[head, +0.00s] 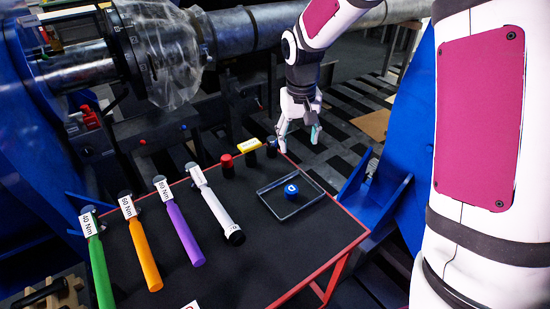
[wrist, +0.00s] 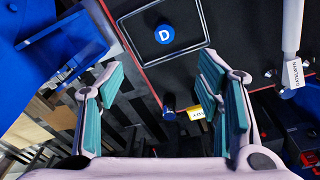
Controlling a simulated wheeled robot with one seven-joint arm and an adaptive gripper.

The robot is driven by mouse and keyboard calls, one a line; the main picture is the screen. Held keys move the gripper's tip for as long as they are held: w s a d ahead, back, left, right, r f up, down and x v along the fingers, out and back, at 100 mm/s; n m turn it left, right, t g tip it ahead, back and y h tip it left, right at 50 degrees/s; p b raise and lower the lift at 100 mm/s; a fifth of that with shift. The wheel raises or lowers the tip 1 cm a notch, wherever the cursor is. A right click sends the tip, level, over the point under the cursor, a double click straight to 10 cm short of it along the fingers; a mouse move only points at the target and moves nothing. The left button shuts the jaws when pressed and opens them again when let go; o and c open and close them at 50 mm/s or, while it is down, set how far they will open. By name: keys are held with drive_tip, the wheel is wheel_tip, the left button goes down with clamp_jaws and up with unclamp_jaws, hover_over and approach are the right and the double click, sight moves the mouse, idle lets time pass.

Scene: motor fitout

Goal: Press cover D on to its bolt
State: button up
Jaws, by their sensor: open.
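Cover D, a round blue cap with a white "D" on top, sits in a shallow dark tray; I see the cover (head: 291,191) and the tray (head: 264,201) in the head view. In the wrist view the cover (wrist: 164,35) lies beyond the fingertips, near the top, inside the tray's pale rim (wrist: 127,38). My gripper (head: 300,138) hangs past the far right edge of the black table, apart from the cover. It is open, with nothing between its teal pads (wrist: 160,92). I cannot make out which bolt belongs to cover D.
The red-edged table (head: 300,262) bears several torque wrenches, including an orange one (head: 145,250) and a white one (head: 215,205). A red-topped cylinder (head: 227,166), a yellow label (head: 249,144) and a small dark blue-topped cylinder (head: 271,149) stand at the back edge. Blue steelwork (head: 370,185) rises at right.

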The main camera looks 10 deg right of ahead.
hover_over(292, 189)
wheel_tip(292, 189, down, 9)
drive_tip(key=shift+g, duration=0.4)
drive_tip(key=f, duration=0.5)
drive_tip(key=w+f, duration=0.1)
drive_tip(key=f, duration=0.1)
drive_tip(key=shift+a+f, duration=0.3)
drive_tip(key=shift+f, duration=0.05)
drive_tip(key=shift+s+d+f+p, duration=0.15)
drive_tip(key=shift+f+p, duration=0.1)
drive_tip(key=shift+f, duration=0.8)
drive_tip(key=shift+s+f+p, duration=0.15)
drive_tip(key=shift+f+p, duration=0.15)
drive_tip(key=shift+f, duration=0.8)
drive_tip(key=shift+s+d+f+p, duration=0.15)
drive_tip(key=shift+f+p, duration=0.1)
drive_tip(key=shift+f, duration=0.8)
drive_tip(key=shift+c, duration=0.6)
drive_tip(key=c, duration=0.8)
